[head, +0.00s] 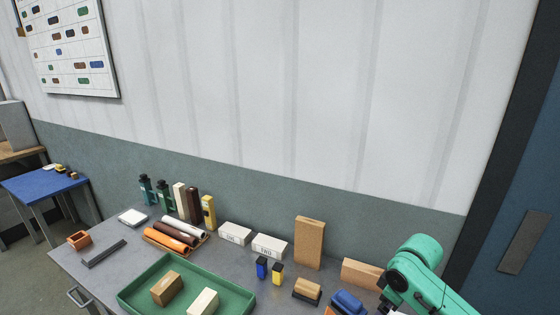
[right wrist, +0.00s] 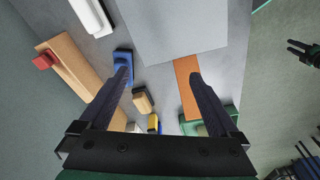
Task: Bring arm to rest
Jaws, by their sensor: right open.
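My right arm (head: 425,275) comes in at the lower right of the head view, over the right end of the table. Its gripper is mostly cut off there by the bottom edge. In the right wrist view my right gripper (right wrist: 158,76) is open, with two dark fingers well apart and nothing between them. It is above the table items. At the right edge of the right wrist view is a small dark gripper (right wrist: 302,51), apparently my left, with two prongs apart over the floor. The left arm does not show in the head view.
The grey table (head: 105,268) holds a green tray (head: 245,292) with blocks, an upright tan brick (head: 309,242), white boxes (head: 235,234), rolls (head: 168,241) and bottles. A wooden block (head: 362,273) and a blue-topped item (head: 348,302) are close to the right arm. A wall stands behind.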

